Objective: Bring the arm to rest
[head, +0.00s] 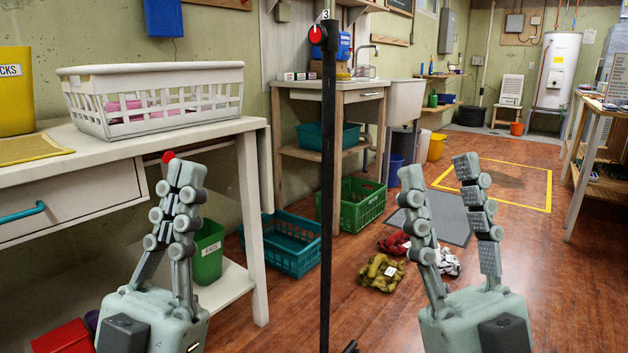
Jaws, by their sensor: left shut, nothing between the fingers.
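My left gripper (187,172) is in the head view at the lower left, pointing up in front of the white workbench (258,225). Its two fingers are together at the tips, with nothing held between them. A small red ball (168,157) shows right beside its fingertips; I cannot tell what it is fixed to. My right gripper (439,172) is at the lower right, also pointing up. Its fingers are spread apart and nothing is between them. Both grippers are apart from each other, and the floor shows behind the right one.
A black upright pole (328,200) with a red knob stands between the grippers. A white basket (155,98) is on the workbench. A teal crate (285,243), a green crate (357,204) and bundled gloves (382,272) are on the floor. Floor at right is open.

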